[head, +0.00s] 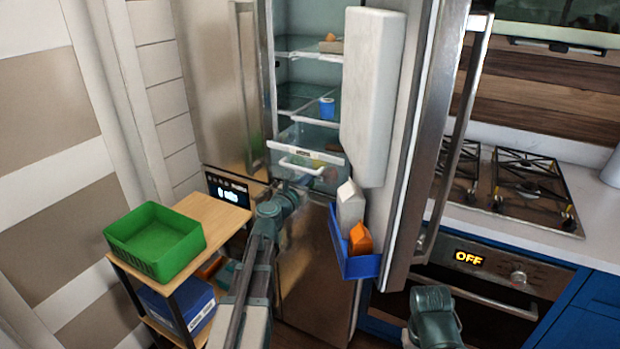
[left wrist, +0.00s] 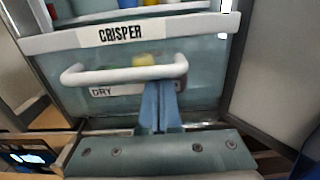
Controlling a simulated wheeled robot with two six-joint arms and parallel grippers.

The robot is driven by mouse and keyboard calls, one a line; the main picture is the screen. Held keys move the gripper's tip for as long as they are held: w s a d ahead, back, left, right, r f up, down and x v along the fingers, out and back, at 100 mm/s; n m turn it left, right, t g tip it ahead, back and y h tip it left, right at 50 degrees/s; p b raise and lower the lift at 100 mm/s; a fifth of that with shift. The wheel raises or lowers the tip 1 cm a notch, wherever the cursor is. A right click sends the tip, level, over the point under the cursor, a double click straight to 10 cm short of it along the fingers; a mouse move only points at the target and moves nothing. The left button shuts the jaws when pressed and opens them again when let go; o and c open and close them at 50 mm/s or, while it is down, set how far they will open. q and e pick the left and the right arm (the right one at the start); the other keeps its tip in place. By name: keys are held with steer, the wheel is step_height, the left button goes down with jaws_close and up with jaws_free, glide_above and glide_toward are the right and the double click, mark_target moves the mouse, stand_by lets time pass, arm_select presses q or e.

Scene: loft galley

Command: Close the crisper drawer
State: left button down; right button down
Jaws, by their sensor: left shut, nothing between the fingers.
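The crisper drawer (head: 312,153) is at the bottom of the open fridge compartment. It appears pulled out part way, with its clear front and white rim forward of the shelves. In the left wrist view its CRISPER label (left wrist: 121,34) and white bar handle (left wrist: 100,76) face me. My left gripper (head: 300,187) is at the drawer front, just below the handle in the head view. In the left wrist view its blue fingers (left wrist: 160,100) are together and empty, overlapping the handle's bar and the DRY label. I cannot tell whether they touch.
The open fridge door (head: 405,200) stands to the right, its blue bin (head: 352,265) holding a white carton (head: 350,207) and an orange carton (head: 360,240). A wooden cart (head: 215,211) with a green basket (head: 155,240) stands left. The stove (head: 515,190) is far right.

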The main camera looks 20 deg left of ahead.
arm_select(q)
steer(key=w, duration=0.7)
steer(key=w+d, duration=0.1)
steer(key=w, duration=1.3)
steer(key=shift+d, duration=0.3)
steer(key=shift+w+r, duration=0.1)
steer(key=shift+w, duration=0.15)
arm_select(e)
steer(key=shift+s, duration=0.1)
arm_select(q)
steer(key=shift+w, duration=0.15)
arm_select(e)
steer(key=shift+r, duration=0.1)
arm_select(q)
steer(key=s, duration=1)
steer(key=s+a, duration=0.1)
steer(key=s, duration=0.4)
steer(key=shift+a, duration=0.1)
steer(key=shift+w, duration=0.1)
arm_select(e)
steer(key=shift+s+a, duration=0.1)
steer(key=shift+a, duration=0.15)
arm_select(q)
steer(key=shift+a, duration=0.1)
arm_select(e)
steer(key=shift+a, duration=0.1)
